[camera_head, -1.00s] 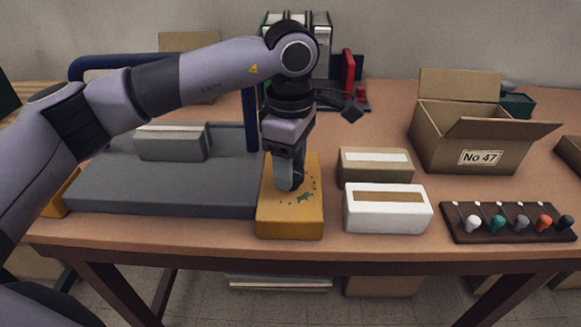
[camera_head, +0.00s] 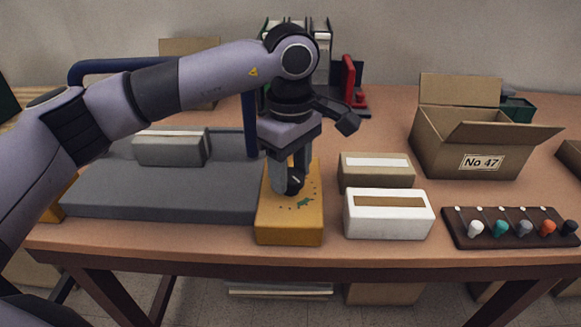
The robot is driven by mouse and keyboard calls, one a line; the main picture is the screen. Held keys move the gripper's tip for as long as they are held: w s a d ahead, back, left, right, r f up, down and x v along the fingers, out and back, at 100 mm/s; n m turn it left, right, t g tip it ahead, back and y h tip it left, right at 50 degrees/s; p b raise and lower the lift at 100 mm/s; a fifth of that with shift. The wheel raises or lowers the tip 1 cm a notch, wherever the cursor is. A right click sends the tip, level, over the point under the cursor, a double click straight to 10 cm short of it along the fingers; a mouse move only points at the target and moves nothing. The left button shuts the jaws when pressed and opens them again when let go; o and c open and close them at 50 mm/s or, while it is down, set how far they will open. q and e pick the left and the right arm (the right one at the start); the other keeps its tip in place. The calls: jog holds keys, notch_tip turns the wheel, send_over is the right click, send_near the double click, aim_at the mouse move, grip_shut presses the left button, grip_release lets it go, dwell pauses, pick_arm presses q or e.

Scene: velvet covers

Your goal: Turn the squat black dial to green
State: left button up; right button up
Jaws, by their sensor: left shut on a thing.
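The squat black dial (camera_head: 295,185) sits on top of a yellow box (camera_head: 290,234) at the front of the table. A pale pointer line shows on the dial. Small dark marks and a green mark (camera_head: 305,202) lie on the box top, in front and to the right of the dial. My left gripper (camera_head: 289,183) points down from above with its fingers shut on the dial, one on each side. The fingers hide part of the dial and of the marks behind it. My right gripper is not in view.
A grey platform (camera_head: 150,194) with a blue frame is left of the yellow box. A white carton (camera_head: 388,226) and a brown carton (camera_head: 350,174) stand close on its right. Farther right are an open cardboard box (camera_head: 450,148) and a dark rack (camera_head: 465,240) of coloured knobs.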

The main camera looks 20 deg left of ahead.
aim_at(290, 175)
pick_arm(q)
jog(key=shift+r, duration=0.1)
jog(key=o, duration=1)
jog(key=shift+o, duration=0.2)
notch_tip(290, 175, up, 7)
jog(key=shift+r, duration=0.1)
